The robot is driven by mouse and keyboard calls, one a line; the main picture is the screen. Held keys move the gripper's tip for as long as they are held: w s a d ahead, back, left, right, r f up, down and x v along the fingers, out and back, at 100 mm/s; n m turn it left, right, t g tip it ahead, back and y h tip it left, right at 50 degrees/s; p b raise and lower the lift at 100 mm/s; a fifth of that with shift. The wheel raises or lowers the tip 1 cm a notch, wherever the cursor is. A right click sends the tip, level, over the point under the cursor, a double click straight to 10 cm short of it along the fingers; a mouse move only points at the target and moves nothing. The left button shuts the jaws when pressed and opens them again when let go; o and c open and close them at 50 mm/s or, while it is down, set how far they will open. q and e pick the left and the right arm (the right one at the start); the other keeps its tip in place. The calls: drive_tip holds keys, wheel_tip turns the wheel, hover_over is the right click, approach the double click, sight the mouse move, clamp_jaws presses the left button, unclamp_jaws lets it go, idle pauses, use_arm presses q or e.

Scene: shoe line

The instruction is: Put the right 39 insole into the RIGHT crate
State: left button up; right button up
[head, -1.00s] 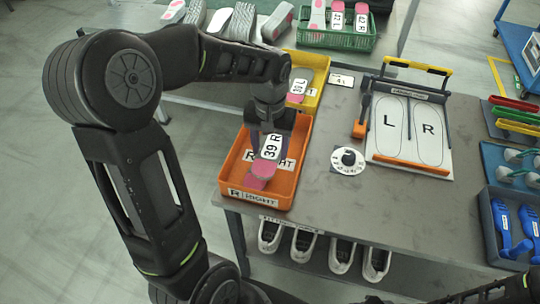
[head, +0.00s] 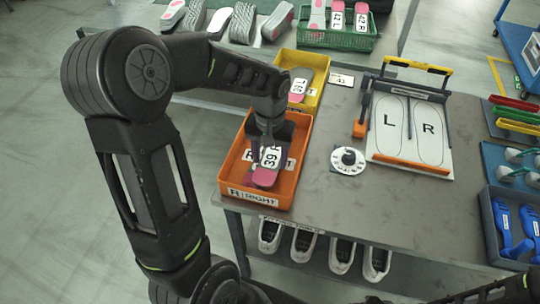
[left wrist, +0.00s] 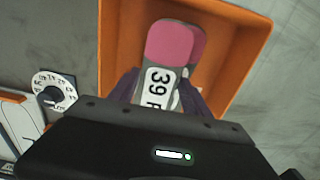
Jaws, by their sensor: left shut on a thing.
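The right 39 insole (head: 267,174), grey with a pink heel and a white "39 R" label, is held in my left gripper (head: 268,142). The insole also shows in the left wrist view (left wrist: 168,55), between the dark fingers of the left gripper (left wrist: 160,92). It hangs tilted, heel end down, inside the outline of the orange RIGHT crate (head: 232,165). Another pink and grey edge shows just behind it in the wrist view, partly hidden. I cannot tell whether the insole touches the crate floor. Dark parts at the bottom right of the head view may be my right gripper (head: 490,290).
A yellow crate (head: 318,62) with an insole stands behind the orange one. A dial (head: 348,160) and an L/R board (head: 410,130) lie to the right. A green basket (head: 340,40) is at the back. White shoes (head: 305,242) stand below the table.

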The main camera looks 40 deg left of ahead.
sight(270, 163)
use_arm(q)
drive_tip(key=shift+f, duration=0.45)
drive_tip(key=o, duration=1.3)
drive_tip(key=shift+o, duration=0.2)
drive_tip(key=shift+r, duration=0.1)
drive_tip(key=shift+r+p, duration=0.45)
drive_tip(key=shift+r, duration=0.65)
wheel_tip(270, 163, up, 11)
